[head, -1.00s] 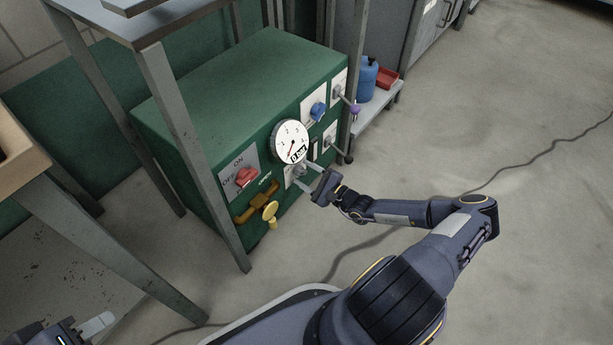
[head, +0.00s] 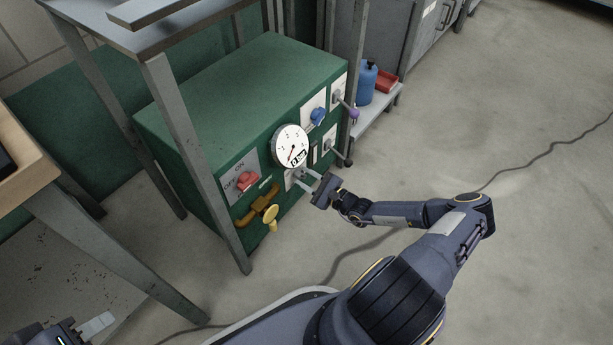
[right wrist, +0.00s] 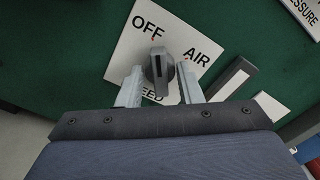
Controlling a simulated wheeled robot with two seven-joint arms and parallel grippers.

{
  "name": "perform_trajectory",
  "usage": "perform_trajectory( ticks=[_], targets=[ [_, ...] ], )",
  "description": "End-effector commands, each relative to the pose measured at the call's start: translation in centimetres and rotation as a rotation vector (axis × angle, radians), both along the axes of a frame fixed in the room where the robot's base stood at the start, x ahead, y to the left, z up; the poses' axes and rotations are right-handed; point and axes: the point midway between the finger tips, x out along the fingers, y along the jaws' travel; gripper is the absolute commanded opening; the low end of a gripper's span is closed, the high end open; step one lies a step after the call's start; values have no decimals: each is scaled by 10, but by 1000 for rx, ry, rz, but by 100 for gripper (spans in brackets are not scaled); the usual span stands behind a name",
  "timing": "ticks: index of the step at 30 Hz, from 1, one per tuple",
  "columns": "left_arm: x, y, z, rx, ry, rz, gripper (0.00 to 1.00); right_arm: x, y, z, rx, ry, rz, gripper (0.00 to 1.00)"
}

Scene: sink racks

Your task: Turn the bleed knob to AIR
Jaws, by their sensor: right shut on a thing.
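The bleed knob (right wrist: 160,72) is a grey knob on a white plate (right wrist: 125,52) marked OFF and AIR, each with a red dot. The lower word is partly hidden. In the right wrist view the knob's upper end points close to the OFF dot, left of the AIR dot. My right gripper (right wrist: 160,88) is shut on the knob, one finger on each side. In the head view my right gripper (head: 309,184) reaches the green panel below the gauge and hides most of the knob. My left gripper (head: 98,326) is partly in view at the lower left, away from the panel.
The green cabinet (head: 240,90) carries a round gauge (head: 291,146), a red ON/OFF switch (head: 247,181), a blue knob (head: 317,116), a purple-ended lever (head: 351,111) and yellow pipework (head: 257,207). A grey table leg (head: 190,150) stands before it. Floor at right is clear except a cable.

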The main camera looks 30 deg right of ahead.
Motion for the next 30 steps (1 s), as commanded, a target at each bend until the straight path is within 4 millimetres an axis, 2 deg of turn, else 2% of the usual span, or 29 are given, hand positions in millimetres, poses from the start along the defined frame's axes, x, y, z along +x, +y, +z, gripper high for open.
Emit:
perform_trajectory(
  ticks=[3,12,30],
  targets=[
    [0,0,12,0,0,0,36,0,1,4,90,38,2,10],
    [0,0,26,0,0,0,36,0,1,3,354,147,3,10],
    [0,0,33,0,0,0,36,1,-1,1,879,364,2,10]
  ],
)
